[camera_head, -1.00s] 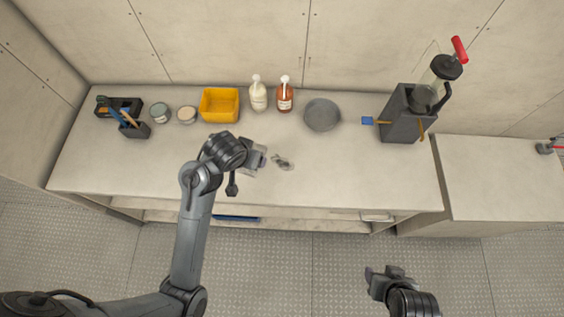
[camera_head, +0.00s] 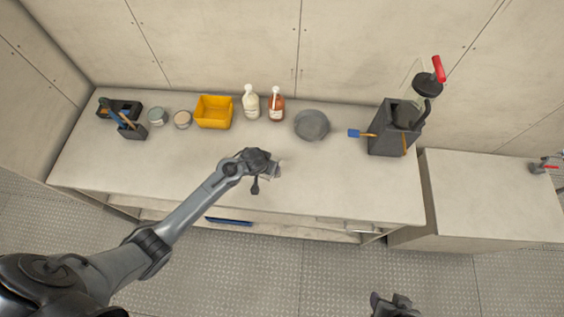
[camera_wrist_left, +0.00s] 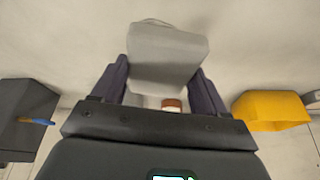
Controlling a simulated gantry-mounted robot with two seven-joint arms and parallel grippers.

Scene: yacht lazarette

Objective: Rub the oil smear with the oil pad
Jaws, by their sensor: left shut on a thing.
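My left gripper (camera_head: 275,169) is low over the middle of the worktop. In the left wrist view its two dark fingers are shut on a grey block-like pad (camera_wrist_left: 166,52), which I take for the oil pad. The pad appears at or close to the worktop; contact is unclear. The oil smear is not seen in the head view, where the gripper and pad cover its area. A thin dark line beyond the pad's edge in the wrist view may be part of it. My right gripper (camera_head: 393,304) is at the bottom edge, partly cut off, away from the worktop.
Behind the gripper stand a yellow bin (camera_head: 213,113), a white bottle (camera_head: 251,102), a brown bottle (camera_head: 276,104) and a grey round dish (camera_head: 312,125). A dark box (camera_head: 389,138) stands at right, a dark holder (camera_head: 131,131) at left. The worktop's front middle is clear.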

